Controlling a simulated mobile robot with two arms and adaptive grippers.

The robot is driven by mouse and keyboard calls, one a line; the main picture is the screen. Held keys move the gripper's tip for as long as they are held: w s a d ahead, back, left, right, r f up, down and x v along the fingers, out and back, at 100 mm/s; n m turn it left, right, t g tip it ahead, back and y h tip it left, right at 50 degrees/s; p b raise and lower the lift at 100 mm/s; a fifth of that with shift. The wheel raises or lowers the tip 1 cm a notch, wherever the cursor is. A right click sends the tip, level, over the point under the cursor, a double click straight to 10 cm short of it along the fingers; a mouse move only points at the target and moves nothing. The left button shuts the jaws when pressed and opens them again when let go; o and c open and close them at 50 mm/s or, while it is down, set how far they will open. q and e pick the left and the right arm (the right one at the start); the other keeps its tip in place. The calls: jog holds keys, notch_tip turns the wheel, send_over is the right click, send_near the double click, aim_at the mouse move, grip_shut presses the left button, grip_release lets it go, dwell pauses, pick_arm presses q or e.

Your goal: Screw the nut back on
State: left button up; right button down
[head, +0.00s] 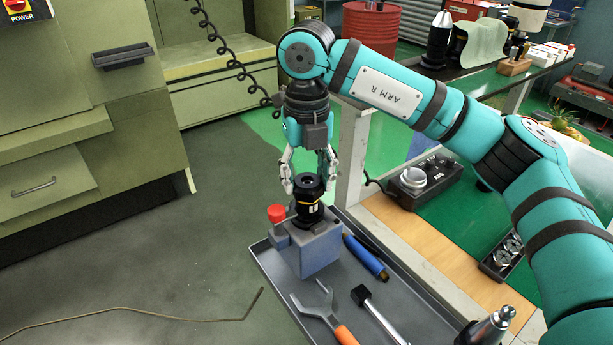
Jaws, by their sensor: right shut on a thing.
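A black nut (309,183) sits at the top of a dark tool holder (308,213). A thin yellow band shows just below the nut. The holder stands upright in a blue-grey block (318,250) on the cart tray. My right gripper (308,187) points down with its fingers on either side of the nut, shut on it. I cannot tell from this view how far the nut sits on the thread. My left gripper is not in view.
The grey cart tray (274,273) also holds a red-capped item (277,213), a blue-handled tool (366,258), an orange-handled spanner (325,312) and a black-headed tool (378,312). A workbench (455,262) stands close on the right. Open floor lies left.

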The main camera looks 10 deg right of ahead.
jog(key=m, duration=0.2)
jog(key=shift+f+m+b, duration=0.1)
jog(key=shift+m+b, duration=0.2)
jog(key=shift+m, duration=0.1)
jog(key=m, duration=0.2)
jog(key=shift+d+m, duration=0.1)
jog(key=shift+m, duration=0.5)
jog(key=m+b, duration=0.1)
jog(key=m, duration=0.5)
